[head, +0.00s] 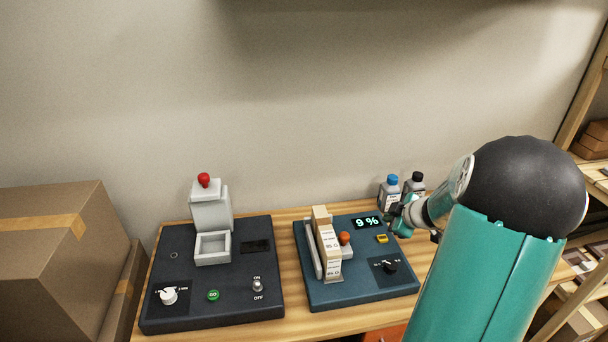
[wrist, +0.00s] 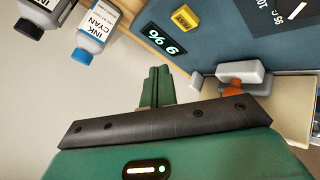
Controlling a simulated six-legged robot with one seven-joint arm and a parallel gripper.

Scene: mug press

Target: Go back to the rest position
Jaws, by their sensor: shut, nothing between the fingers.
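My gripper (head: 401,216) is shut and empty. In the head view it hangs at the back right of the blue machine, near its display and yellow button. In the wrist view my gripper's green fingers (wrist: 158,86) are together, with the wall and table edge behind them. The blue machine (head: 350,292) has a display (head: 367,222) reading "9 %", a yellow button (head: 382,238), an orange knob (head: 345,238) and a black dial (head: 390,266). A box-shaped stack with printed labels (head: 329,256) stands in its grey holder. My arm hides part of the table on the right.
A black machine (head: 185,312) with a red-knobbed grey press (head: 211,212) stands at the left. Ink bottles (head: 389,193) stand behind my gripper, close to it. Cardboard boxes (head: 50,255) are at the far left and a wooden shelf (head: 580,110) at the right. The space above the machines is clear.

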